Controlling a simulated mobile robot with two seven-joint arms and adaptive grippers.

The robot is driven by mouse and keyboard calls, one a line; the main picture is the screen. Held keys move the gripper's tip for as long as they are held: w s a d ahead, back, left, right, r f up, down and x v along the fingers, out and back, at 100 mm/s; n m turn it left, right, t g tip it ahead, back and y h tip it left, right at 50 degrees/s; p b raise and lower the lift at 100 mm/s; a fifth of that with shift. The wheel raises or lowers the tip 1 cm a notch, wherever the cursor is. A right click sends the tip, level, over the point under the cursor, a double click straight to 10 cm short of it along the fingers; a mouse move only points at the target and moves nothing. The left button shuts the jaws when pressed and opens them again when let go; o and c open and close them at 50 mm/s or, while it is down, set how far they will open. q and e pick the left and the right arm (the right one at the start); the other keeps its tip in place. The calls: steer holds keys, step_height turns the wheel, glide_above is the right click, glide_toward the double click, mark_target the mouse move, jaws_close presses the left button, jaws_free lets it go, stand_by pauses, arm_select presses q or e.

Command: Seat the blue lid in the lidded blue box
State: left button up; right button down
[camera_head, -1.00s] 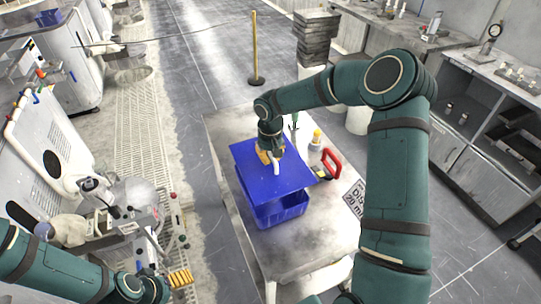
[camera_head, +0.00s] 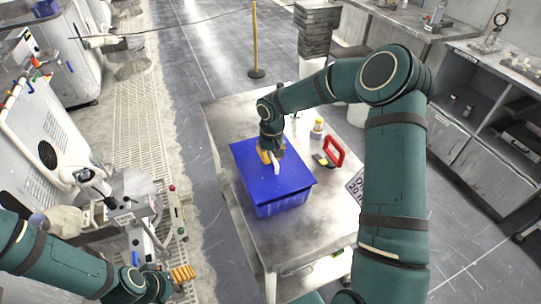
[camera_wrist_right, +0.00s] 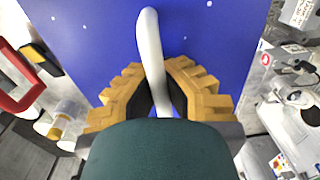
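The blue lid (camera_head: 295,182) lies over the open top of the blue box (camera_head: 283,206) on the grey table and looks about level. It covers the box's inside; whether its rim is fully down all round cannot be told. My right gripper (camera_head: 270,157) is above the lid, shut on its white curved handle (camera_head: 277,168). In the right wrist view the handle (camera_wrist_right: 149,45) runs between the orange fingers (camera_wrist_right: 160,88), with the lid (camera_wrist_right: 215,35) beneath. My left gripper (camera_head: 182,274) is at the lower left, away from the box; its opening is unclear.
The metal table (camera_head: 238,115) has a red-handled tool (camera_head: 333,151), a yellow-and-black item (camera_head: 320,160) and a yellow-capped bottle (camera_head: 317,128) right of the box. The table's front is bare.

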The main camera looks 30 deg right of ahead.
mark_target(271, 153)
steer(key=shift+f, duration=0.45)
steer(key=shift+b, duration=0.6)
stand_by(1.2)
steer(key=shift+f+b, duration=0.75)
steer(key=shift+f, duration=0.25)
steer(key=c, duration=1.1)
jaws_free()
steer(key=shift+r, duration=0.1)
steer(key=shift+o, duration=0.2)
step_height(271, 153, up, 12)
steer(key=shift+d, duration=0.15)
